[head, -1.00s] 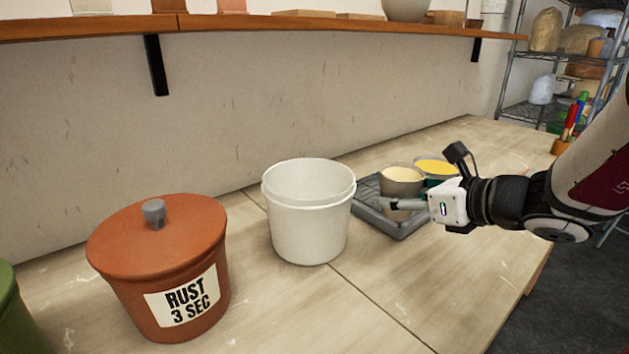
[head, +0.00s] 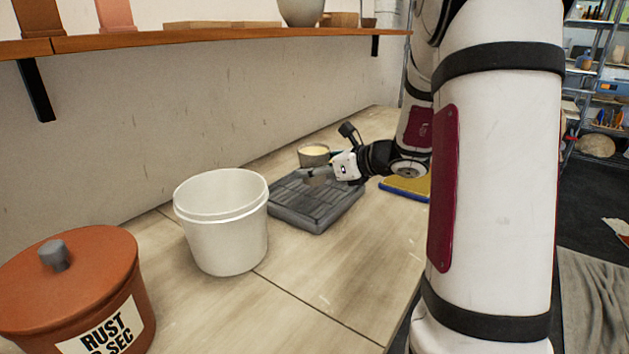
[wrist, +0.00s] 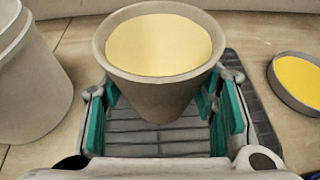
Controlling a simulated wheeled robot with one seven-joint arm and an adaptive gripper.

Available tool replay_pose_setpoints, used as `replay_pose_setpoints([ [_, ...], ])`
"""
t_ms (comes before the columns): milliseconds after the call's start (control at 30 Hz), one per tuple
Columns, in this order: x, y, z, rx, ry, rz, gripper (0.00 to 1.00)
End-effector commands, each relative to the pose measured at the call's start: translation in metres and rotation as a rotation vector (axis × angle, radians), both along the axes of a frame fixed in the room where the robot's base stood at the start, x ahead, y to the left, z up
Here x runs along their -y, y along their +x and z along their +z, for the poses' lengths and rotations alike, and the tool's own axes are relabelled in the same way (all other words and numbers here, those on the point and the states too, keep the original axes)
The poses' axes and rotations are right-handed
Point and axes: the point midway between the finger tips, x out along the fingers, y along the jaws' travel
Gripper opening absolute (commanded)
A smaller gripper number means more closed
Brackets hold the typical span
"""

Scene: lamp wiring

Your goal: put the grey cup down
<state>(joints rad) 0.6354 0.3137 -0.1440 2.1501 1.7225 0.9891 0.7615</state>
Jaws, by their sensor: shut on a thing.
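The grey cup (head: 314,161) holds a pale yellow filling and is upright in my gripper (head: 314,177). In the wrist view, the cup (wrist: 152,90) stands between the teal finger pads, one on each side. My gripper is shut on it. The dark grey ribbed tray (head: 310,215) lies under and in front of the cup in the head view. The tray's ribbed surface also shows below the cup in the wrist view (wrist: 150,138). I cannot tell whether the cup's base touches the tray.
A white bucket (head: 225,240) stands left of the tray, and a rust lidded pot (head: 75,290) farther left. A second container with yellow filling (wrist: 298,82) is right of the tray in the wrist view. A yellow and blue flat thing (head: 405,189) lies to the right. The front tabletop is clear.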

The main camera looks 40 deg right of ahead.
Motion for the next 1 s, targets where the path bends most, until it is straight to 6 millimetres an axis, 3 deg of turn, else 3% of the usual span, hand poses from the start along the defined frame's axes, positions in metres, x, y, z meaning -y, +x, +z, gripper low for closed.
replay_pose_setpoints([
  [300, 0.003, 0.004, -0.036, 0.000, 0.000, 0.000, 0.09],
  [667, 0.003, 0.004, -0.039, 0.001, -0.001, 0.000, 0.09],
  [700, 0.003, 0.004, -0.040, 0.000, -0.001, 0.000, 0.55],
  [767, 0.003, 0.004, -0.039, 0.000, -0.001, 0.000, 0.69],
  [800, 0.003, 0.004, -0.039, 0.000, -0.001, 0.000, 0.73],
  [1000, 0.003, 0.004, -0.039, 0.000, -0.001, 0.000, 0.73],
])
